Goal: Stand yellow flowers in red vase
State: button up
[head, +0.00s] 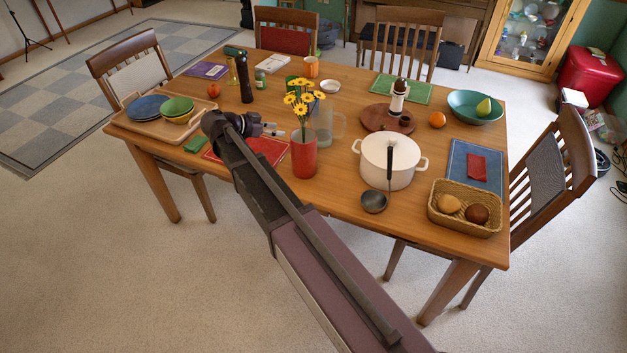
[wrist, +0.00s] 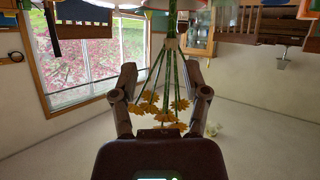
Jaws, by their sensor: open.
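The yellow flowers (head: 302,99) stand upright in the head view, blooms on top, with their green stems running down to the mouth of the red vase (head: 305,158). The vase stands upright near the table's front edge. My gripper (head: 277,130) is just left of the stems, above the vase rim. In the wrist view, which is upside down, the flowers (wrist: 164,107) show between the two spread fingers of my gripper (wrist: 162,72). The gripper is open, and I cannot tell whether a finger touches a stem. The stem ends are hidden.
A clear pitcher (head: 325,125) stands close behind the vase on the right. A red placemat (head: 262,150) lies left of the vase, and a wooden tray (head: 142,127) with dishes is at the far left.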

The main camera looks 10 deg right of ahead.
jog(key=s+d+f+n+g+y, duration=0.1)
jog(key=s+d+f+n+y, duration=0.2)
jog(key=s, duration=0.5)
jog(key=s+d+f+n+g+y, duration=0.1)
jog(key=s+d+f+n+y, duration=0.3)
jog(key=s, duration=0.4)
jog(key=s+d+f+n+g+y, duration=0.1)
jog(key=s+d+f+n+y, duration=0.2)
jog(key=s+n+y, duration=0.2)
jog(key=s+n, duration=0.1)
jog(key=s, duration=0.2)
jog(key=shift+s+d+f+n+g, duration=0.2)
jog(key=shift+d+n+g, duration=0.1)
jog(key=shift+d+g, duration=0.1)
jog(key=shift+r, duration=0.1)
jog(key=shift+r+p, duration=1.2)
jog(key=shift+p, duration=0.1)
